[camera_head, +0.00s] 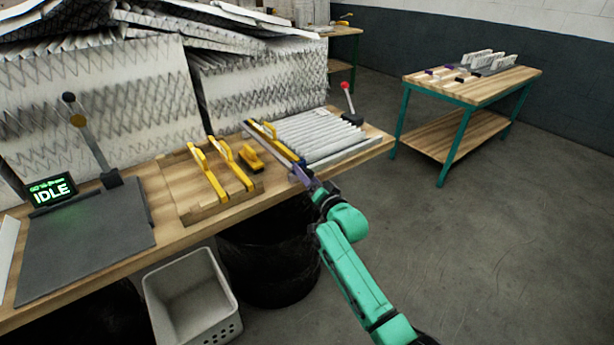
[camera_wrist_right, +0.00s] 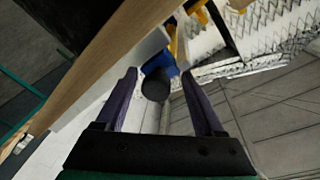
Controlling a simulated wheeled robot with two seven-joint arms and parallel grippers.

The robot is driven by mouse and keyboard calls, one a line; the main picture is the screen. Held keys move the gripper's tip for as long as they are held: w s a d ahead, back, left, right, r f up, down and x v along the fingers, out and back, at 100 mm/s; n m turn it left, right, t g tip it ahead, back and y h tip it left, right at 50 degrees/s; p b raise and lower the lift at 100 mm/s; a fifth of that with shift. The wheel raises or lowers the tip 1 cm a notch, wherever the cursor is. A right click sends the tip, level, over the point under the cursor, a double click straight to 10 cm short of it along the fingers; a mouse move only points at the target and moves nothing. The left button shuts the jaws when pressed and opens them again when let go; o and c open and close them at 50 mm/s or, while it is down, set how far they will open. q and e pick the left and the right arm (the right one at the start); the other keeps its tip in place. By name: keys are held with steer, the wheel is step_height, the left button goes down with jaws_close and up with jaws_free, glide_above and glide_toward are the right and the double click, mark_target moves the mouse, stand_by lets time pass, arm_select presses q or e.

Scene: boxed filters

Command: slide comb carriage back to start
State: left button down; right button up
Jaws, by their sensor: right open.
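The comb carriage looks to be the long grey bar (camera_head: 272,143) with yellow and blue parts beside it, at the left side of the white pleated filter (camera_head: 320,133). My right gripper (camera_head: 302,176) is at the bar's near end, by the bench's front edge. In the right wrist view its purple fingers (camera_wrist_right: 160,98) are apart. A dark round knob (camera_wrist_right: 156,85) shows between them, with a blue part (camera_wrist_right: 160,64) behind it. I cannot tell whether the fingers touch the knob. My left gripper is not in view.
Yellow-handled tools (camera_head: 208,174) lie in a wooden tray (camera_head: 195,215) left of the bar. A red-knobbed lever (camera_head: 347,100) stands beyond the filter. A black drum (camera_head: 270,260) and a white bin (camera_head: 190,300) stand below the bench's front.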

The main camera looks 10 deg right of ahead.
steer(key=shift+d, duration=0.1)
steer(key=shift+s, duration=0.25)
steer(key=b+v, duration=0.1)
steer(key=v, duration=1.3)
steer(key=s+d+f+n+g+h, duration=0.15)
steer(key=s+f+g, duration=0.25)
steer(key=f, duration=1.1)
steer(key=s+d+f+n+g+h, duration=0.1)
steer(key=s+d+f+n+g, duration=0.2)
steer(key=f, duration=1.3)
steer(key=s+f+n+g, duration=0.1)
steer(key=s+f+g, duration=0.2)
steer(key=s+f, duration=0.4)
steer(key=s+d+f+n+g+h, duration=0.1)
steer(key=s+f, duration=0.6)
steer(key=s, duration=0.9)
steer(key=s+d+f+n+g, duration=0.1)
steer(key=s+f+g, duration=0.4)
steer(key=s, duration=0.6)
step_height(320, 180, down, 2)
steer(key=shift+s+d+f+n+g, duration=0.2)
steer(key=shift+s+n+g, duration=0.1)
steer(key=shift+n, duration=0.35)
